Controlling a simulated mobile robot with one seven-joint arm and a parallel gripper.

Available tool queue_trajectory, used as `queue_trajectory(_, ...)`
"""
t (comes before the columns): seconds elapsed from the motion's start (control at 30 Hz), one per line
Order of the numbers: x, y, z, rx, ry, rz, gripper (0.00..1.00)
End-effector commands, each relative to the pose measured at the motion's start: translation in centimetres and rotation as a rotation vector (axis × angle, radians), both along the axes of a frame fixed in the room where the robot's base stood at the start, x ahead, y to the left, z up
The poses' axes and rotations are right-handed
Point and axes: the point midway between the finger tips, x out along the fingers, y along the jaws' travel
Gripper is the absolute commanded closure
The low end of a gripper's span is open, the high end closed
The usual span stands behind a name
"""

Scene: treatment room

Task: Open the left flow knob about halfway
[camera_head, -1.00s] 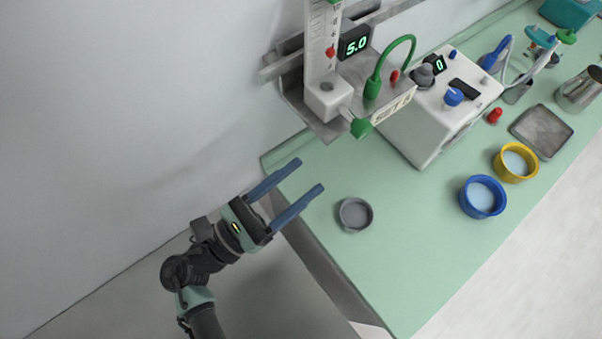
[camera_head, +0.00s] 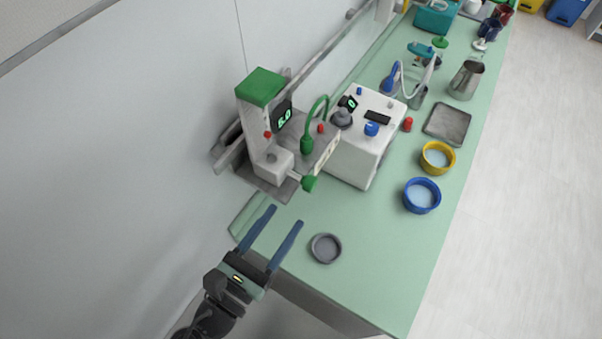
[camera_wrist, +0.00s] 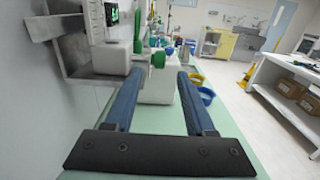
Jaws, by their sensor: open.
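The flow meter (camera_head: 256,128) is a white column with a green top, mounted on the wall rail. A green knob (camera_head: 310,183) sticks out low at its front on a short stem; it also shows in the wrist view (camera_wrist: 158,60). A display (camera_head: 284,117) beside the column reads 5.0. My gripper (camera_head: 285,214) is open and empty, with two blue fingers pointing toward the meter. It is short of the knob and apart from it. In the wrist view the knob appears ahead, between the fingertips (camera_wrist: 156,76).
A white device (camera_head: 362,150) with a blue knob stands right of the meter. A grey dish (camera_head: 326,248), a blue bowl (camera_head: 422,196), a yellow bowl (camera_head: 437,158) and a metal tray (camera_head: 433,130) are on the green counter (camera_head: 375,260). The wall is close on the left.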

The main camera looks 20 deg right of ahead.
Motion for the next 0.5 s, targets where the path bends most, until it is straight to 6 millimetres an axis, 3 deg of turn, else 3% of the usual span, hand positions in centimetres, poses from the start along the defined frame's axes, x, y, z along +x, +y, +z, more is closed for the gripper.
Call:
queue_trajectory(0.3, 4.1, -5.3, 0.4, -0.002, 0.000, -0.003, 0.45)
queue_trajectory(0.5, 5.9, -7.5, 0.2, -0.002, 0.000, -0.001, 0.45)
